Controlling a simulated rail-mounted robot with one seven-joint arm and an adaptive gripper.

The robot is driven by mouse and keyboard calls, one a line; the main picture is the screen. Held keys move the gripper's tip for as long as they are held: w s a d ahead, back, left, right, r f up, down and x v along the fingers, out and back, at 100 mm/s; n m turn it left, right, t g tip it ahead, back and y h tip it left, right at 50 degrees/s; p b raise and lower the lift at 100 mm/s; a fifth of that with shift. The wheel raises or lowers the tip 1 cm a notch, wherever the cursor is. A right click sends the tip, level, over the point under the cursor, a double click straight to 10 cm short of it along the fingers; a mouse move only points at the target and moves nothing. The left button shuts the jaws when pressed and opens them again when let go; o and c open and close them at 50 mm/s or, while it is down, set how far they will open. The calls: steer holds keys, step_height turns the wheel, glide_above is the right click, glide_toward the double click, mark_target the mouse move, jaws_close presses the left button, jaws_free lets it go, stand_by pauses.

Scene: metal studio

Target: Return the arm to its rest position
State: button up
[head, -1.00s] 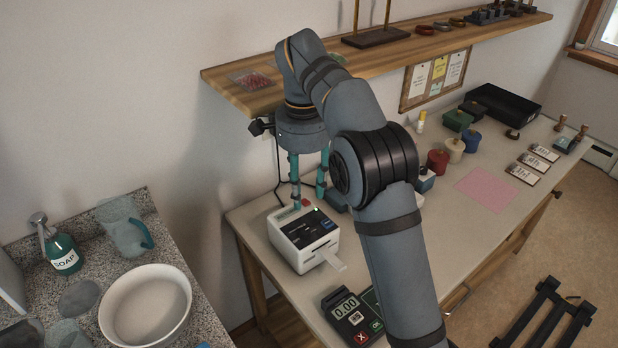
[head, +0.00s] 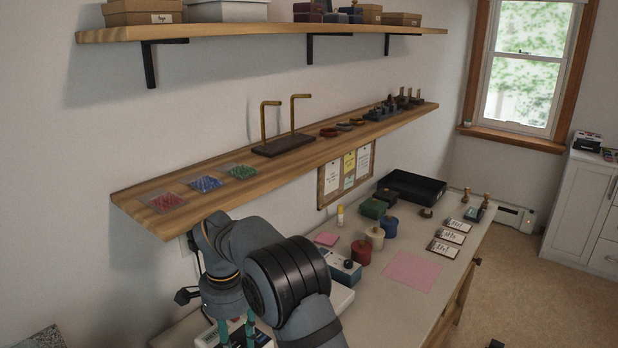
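My gripper (head: 237,333) is at the bottom of the head view, left of centre, pointing down from my grey arm. Its two teal fingers hang apart with a gap between them, and I see nothing held there. The fingertips are close to the lower picture edge and hard to make out. The fingers hang over or just in front of a white label printer (head: 208,339), mostly cut off by the frame. I cannot tell whether they touch it. My arm's dark elbow joint covers part of the bench behind it.
A wooden shelf (head: 290,152) runs just above and behind my arm, carrying bead trays (head: 205,184) and a brass stand (head: 285,144). The bench (head: 440,270) holds a blue-grey device (head: 343,268), lidded pots (head: 375,237), a pink sheet (head: 414,271) and a black tray (head: 411,187).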

steer(key=shift+f, duration=0.35)
